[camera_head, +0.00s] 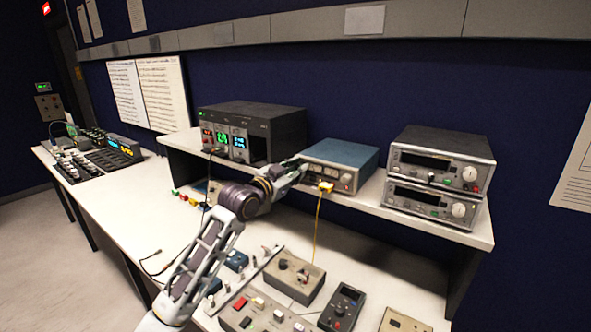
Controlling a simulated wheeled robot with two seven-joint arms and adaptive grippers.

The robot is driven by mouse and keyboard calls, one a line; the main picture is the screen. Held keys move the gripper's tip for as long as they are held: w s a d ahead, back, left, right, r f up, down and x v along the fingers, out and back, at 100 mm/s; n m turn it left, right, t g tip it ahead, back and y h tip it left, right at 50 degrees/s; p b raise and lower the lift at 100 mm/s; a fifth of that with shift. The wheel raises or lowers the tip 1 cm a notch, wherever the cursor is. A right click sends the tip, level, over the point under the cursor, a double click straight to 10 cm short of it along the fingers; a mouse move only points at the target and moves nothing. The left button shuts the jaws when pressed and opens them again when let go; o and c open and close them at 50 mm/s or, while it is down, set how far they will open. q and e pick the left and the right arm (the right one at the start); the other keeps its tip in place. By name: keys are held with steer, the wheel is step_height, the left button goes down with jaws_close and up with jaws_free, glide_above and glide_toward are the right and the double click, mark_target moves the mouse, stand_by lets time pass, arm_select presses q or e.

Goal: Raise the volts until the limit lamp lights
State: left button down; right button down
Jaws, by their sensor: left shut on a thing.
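A blue-topped bench unit (347,157) stands on the raised shelf, with a pale front panel of small knobs and sockets. A yellow plug (325,186) sits at the lower front of this panel, and a yellow cable hangs down from it. My left gripper (299,168) is at the left end of this panel, shut on what seems to be a knob there; the fingers hide it. No lit limit lamp can be made out on the panel at this size. My right gripper is out of view.
A dark unit (252,133) with lit red, green and blue displays stands left on the shelf (417,219). Two stacked grey instruments (436,175) stand right. Several control boxes (294,277) crowd the bench below my left arm. Bare bench (128,203) lies further left.

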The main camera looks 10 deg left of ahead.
arm_select(q)
steer(key=shift+m, duration=0.6)
steer(key=c, duration=1.3)
jaws_free()
steer(key=shift+o, duration=0.2)
steer(key=shift+s, duration=0.15)
steer(key=v, duration=1.1)
steer(key=shift+s+a, duration=0.2)
steer(key=shift+s, duration=0.1)
